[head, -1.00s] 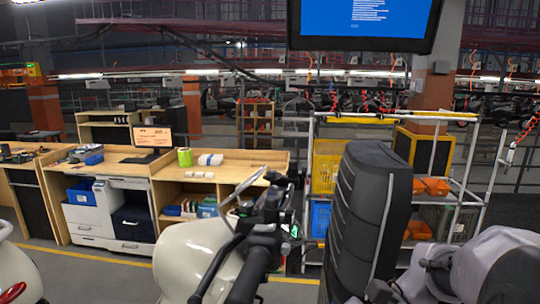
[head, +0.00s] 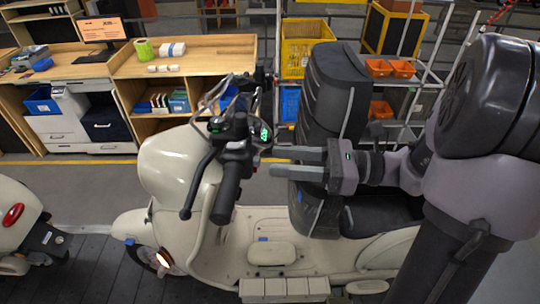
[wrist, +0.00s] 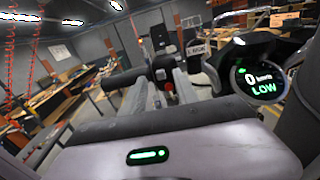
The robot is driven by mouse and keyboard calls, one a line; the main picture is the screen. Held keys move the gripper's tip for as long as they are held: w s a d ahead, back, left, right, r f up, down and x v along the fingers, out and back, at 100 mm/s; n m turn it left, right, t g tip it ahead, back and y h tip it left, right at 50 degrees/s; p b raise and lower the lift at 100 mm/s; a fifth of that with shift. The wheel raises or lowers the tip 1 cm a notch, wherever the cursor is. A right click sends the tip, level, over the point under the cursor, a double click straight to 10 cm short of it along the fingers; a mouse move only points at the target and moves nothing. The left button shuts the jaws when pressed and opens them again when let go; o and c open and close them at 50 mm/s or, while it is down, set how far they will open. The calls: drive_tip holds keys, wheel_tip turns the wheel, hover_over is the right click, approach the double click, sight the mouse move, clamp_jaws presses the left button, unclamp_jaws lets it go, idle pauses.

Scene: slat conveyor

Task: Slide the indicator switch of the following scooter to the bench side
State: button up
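The cream scooter (head: 170,165) in the middle of the head view faces left. Its near handlebar grip (head: 227,190) and switch housing (head: 238,150) face me; the indicator switch itself is too small to make out. My gripper (head: 271,161) points left at handlebar height, to the right of the housing, open and empty with a gap between its fingers. In the wrist view, the handlebar grip (wrist: 135,76) and switch housing with a red button (wrist: 165,74) lie beyond the fingertips. The round display (wrist: 258,80) at the right reads 0 and LOW.
Another cream scooter's rear (head: 15,215) stands at the left. Wooden workbenches (head: 190,62) run along the far side beyond a yellow floor line. The scooter's tall black seat or case (head: 325,95) rises close behind my gripper. A brake lever (head: 195,190) sticks out near the grip.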

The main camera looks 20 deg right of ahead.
sight(257, 161)
drive_tip(key=shift+x, duration=1.55)
clamp_jaws()
